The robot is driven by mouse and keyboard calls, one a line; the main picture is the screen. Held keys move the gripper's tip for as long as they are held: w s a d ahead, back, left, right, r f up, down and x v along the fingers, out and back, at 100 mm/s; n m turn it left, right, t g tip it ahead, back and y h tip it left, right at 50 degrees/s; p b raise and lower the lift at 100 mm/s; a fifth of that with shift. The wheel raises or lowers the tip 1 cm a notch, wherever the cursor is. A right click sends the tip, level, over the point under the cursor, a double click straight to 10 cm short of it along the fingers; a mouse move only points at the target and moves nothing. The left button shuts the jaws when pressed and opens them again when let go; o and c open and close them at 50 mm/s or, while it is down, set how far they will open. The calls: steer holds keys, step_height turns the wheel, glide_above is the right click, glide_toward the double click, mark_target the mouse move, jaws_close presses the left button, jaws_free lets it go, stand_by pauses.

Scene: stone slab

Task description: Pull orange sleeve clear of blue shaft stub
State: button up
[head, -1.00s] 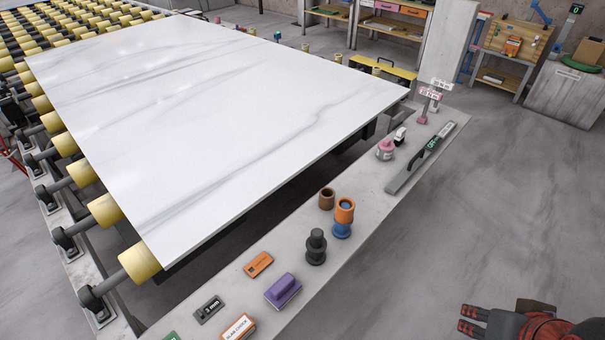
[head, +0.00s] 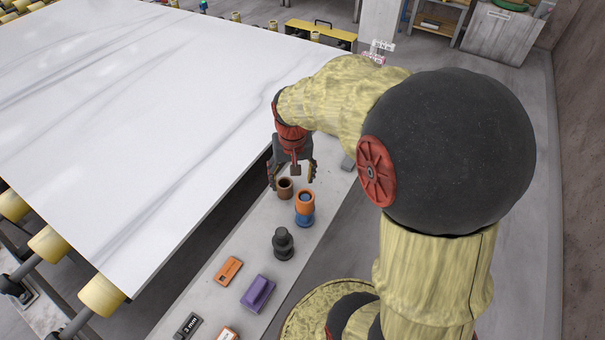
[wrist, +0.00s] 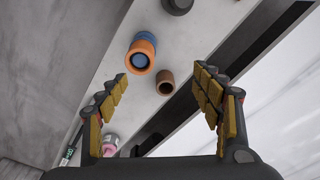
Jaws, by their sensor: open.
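The orange sleeve (head: 305,205) sits around the top of the blue shaft stub (head: 304,220) on the narrow grey ledge; the stub's blue top shows inside the ring. In the wrist view the orange sleeve (wrist: 140,60) is upper left of centre, with the blue stub (wrist: 145,39) partly behind it. My gripper (head: 292,178) is open and empty above the ledge, close to a brown ring (head: 285,188) and a little beyond the orange sleeve. In the wrist view my gripper's fingers (wrist: 164,88) are wide apart, with the brown ring (wrist: 165,82) between and beyond them.
A black stepped cylinder (head: 283,243) stands nearer on the ledge (head: 232,247). An orange box (head: 228,270) and a purple block (head: 258,293) lie further toward the front. The big white slab (head: 150,120) lies left of the ledge. A pink object (wrist: 110,143) shows low in the wrist view.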

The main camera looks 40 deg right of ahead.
steer(key=m+g, duration=0.1)
steer(key=m, duration=0.1)
glide_above(305, 197)
step_height(305, 197, down, 5)
steer(key=shift+f+p, duration=0.2)
steer(key=shift+p, duration=0.25)
step_height(305, 197, down, 8)
steer(key=shift+f+b, duration=0.1)
steer(key=shift+b, duration=0.95)
steer(key=shift+c, duration=1)
steer(key=c, duration=1.1)
steer(key=shift+r, duration=0.2)
steer(key=shift+r+p, duration=2.8)
steer(key=shift+r, duration=0.7)
